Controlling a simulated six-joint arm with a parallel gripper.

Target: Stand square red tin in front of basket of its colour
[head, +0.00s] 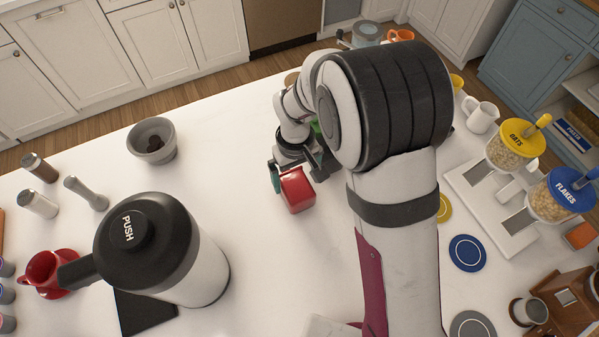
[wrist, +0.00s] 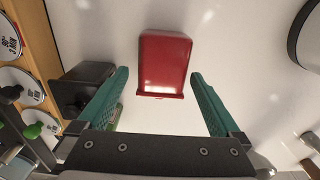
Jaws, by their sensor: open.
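The square red tin (head: 297,191) is on the white counter near its middle, beside my gripper. In the wrist view the red tin (wrist: 165,62) lies ahead of and between the two teal fingertips. My gripper (wrist: 160,76) is open, with a visible gap on each side of the tin. In the head view my gripper (head: 294,172) is at the tin's far side, partly hidden by my arm. No basket can be made out in either view; my arm hides part of the counter.
A large push-top flask (head: 165,250) and a grey bowl (head: 152,142) stand left. A red dripper (head: 47,270) is at far left. Jars of oats (head: 512,148) and flakes (head: 556,198) stand right. A dark box (wrist: 82,90) is near the left finger. Counter between flask and tin is clear.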

